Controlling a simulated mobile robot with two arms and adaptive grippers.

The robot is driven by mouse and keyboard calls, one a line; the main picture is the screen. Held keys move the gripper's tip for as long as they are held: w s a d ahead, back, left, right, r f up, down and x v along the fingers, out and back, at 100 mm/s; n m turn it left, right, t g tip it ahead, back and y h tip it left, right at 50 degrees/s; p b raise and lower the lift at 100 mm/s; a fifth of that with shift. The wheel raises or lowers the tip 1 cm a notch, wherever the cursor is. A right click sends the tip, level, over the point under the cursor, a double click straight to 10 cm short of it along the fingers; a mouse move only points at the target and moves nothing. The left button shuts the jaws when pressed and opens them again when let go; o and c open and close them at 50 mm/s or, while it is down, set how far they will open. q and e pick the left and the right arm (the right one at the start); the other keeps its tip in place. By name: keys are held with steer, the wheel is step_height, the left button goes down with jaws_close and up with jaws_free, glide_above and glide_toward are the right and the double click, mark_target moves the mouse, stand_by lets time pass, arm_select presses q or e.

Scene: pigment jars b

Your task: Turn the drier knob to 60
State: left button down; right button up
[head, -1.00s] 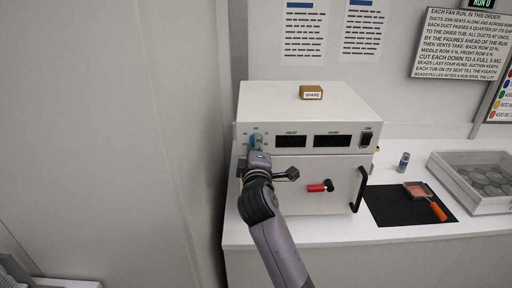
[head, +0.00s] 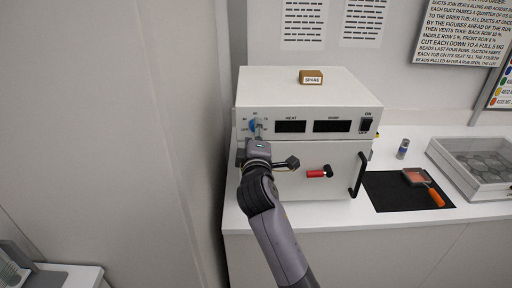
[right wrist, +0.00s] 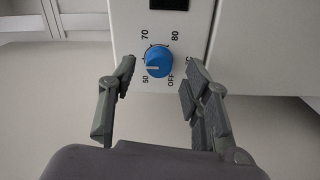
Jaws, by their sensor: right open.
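The drier (head: 307,92) is a white box on the counter. Its blue knob (head: 254,126) is at the left of the front panel. In the right wrist view the knob (right wrist: 158,61) shows whole, its white mark pointing left, between the printed 50 and 70. The figure 60 does not show there; a finger stands near that spot. My right gripper (right wrist: 162,76) is open and empty, one finger on each side of the knob, apart from it. In the head view my right gripper (head: 256,141) is just below and in front of the knob. My left gripper is out of view.
A block marked SPARE (head: 311,77) lies on top. To the right are a black mat (head: 385,205), a small jar (head: 403,149) and a clear-lidded tray (head: 472,185).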

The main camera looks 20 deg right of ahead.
steer(key=v, duration=1)
steer(key=shift+s, duration=0.25)
steer(key=a+f+g+y+b, duration=0.1)
steer(key=a+f+g+y, duration=0.15)
steer(key=f, duration=1.55)
steer(key=a+f+g+y+b, duration=0.2)
steer(key=f+g, duration=0.1)
steer(key=f, duration=1.4)
steer(key=s+d+f+m+g, duration=0.15)
steer(key=s+f, duration=0.25)
steer(key=f, duration=0.4)
steer(key=s+f+m+g+b, duration=0.1)
steer(key=s+f+g, duration=0.1)
steer(key=s+f, duration=0.4)
steer(key=s+f+m+g, duration=0.1)
steer(key=s+f, duration=0.2)
steer(key=f, duration=0.6)
steer(key=s+d+f+m+g+b, duration=0.1)
steer(key=s+f, duration=0.5)
steer(key=s, duration=0.6)
steer(key=s+d+f+m+g, duration=0.3)
steer(key=s+d+f, duration=0.2)
steer(key=s, duration=0.6)
steer(key=s+d+f+m+g+b, duration=0.1)
steer(key=s+d+f, duration=0.3)
steer(key=s+f, duration=0.5)
steer(key=s+m+g, duration=0.1)
steer(key=s, duration=0.2)
steer(key=shift+s+m+b, duration=0.3)
steer(key=shift+s+m, duration=0.05)
